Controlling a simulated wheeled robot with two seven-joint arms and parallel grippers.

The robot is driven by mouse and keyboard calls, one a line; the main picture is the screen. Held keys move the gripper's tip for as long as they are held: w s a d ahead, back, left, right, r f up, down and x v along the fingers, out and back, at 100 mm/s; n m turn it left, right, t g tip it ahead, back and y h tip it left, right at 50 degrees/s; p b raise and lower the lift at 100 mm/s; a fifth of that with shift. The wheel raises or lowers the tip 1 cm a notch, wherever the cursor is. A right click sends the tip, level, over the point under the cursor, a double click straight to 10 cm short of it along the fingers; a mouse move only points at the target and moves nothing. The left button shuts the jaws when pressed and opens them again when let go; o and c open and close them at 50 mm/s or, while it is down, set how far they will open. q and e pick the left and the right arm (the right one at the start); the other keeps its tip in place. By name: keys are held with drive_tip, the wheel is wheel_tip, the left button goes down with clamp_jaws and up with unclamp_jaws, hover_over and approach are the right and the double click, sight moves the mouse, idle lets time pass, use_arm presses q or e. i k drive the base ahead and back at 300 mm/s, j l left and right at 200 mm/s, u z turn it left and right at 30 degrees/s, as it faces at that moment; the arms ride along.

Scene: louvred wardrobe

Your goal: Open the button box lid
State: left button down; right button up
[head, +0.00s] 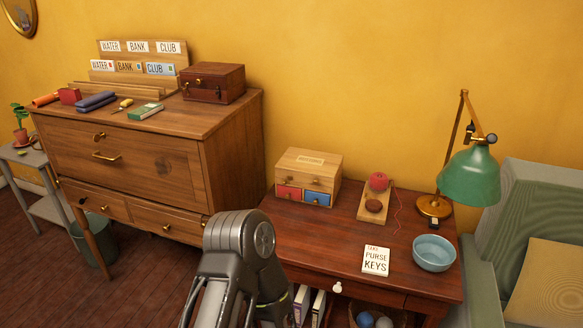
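Two boxes could be the button box, and I cannot tell which it is. A dark reddish-brown wooden box (214,83) sits at the right end of the bureau top, its lid down and small brass fittings on its front. A lighter wooden box (309,175) stands at the back left of the red-brown desk. It has a pale label on top and small drawers in front, one red and one blue, all looking closed. Neither of my grippers is in view. Only a grey joint of one of my arms shows at the bottom middle, in front of the desk's left edge.
The bureau (150,165) carries a letter rack (140,68) and small items. The desk (330,235) holds a red yarn ball (378,181), a green lamp (470,176), a blue bowl (433,253) and a note card (376,261). An armchair (545,215) stands at right.

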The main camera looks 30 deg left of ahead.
sight(305, 165)
drive_tip(key=u, duration=0.9)
drive_tip(key=j+z, duration=0.15)
drive_tip(key=z, duration=0.15)
drive_tip(key=k, duration=0.05)
